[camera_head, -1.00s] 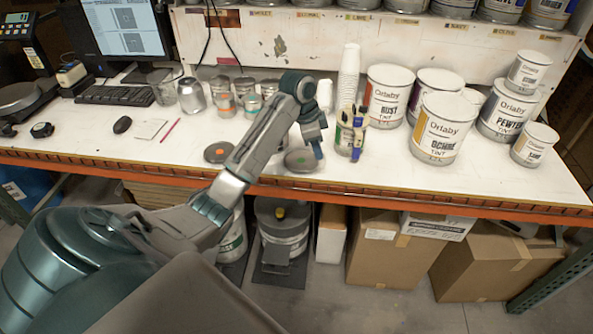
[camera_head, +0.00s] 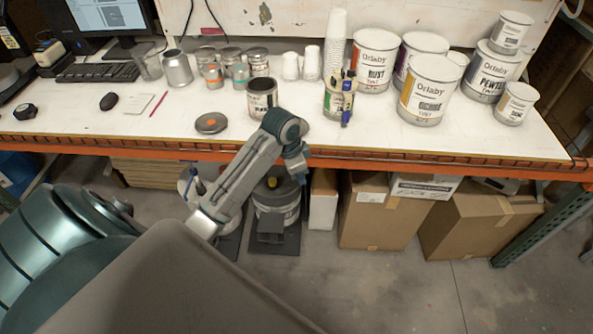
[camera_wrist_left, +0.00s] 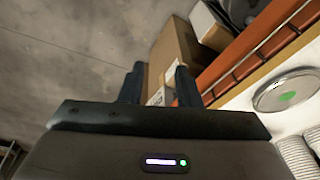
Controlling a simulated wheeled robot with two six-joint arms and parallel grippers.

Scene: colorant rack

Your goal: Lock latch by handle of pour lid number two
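My left gripper (camera_head: 298,168) hangs just in front of the table's front edge, in the head view. In the left wrist view its two fingers (camera_wrist_left: 157,86) are apart with nothing between them. Two pails stand under the table. One has a dark lid with a yellow cap (camera_head: 271,182); the other, to its left, shows a blue upright part (camera_head: 198,184) and is partly behind my arm. No lid number is readable, and I cannot make out a latch or its position. My right gripper is not in view.
A grey disc lid with an orange dot (camera_head: 211,123) lies on the tabletop; another with a green dot (camera_wrist_left: 286,94) shows in the wrist view. A dark can (camera_head: 262,98) and paint cans (camera_head: 430,90) stand behind. Cardboard boxes (camera_head: 380,218) fill the space under the table at right.

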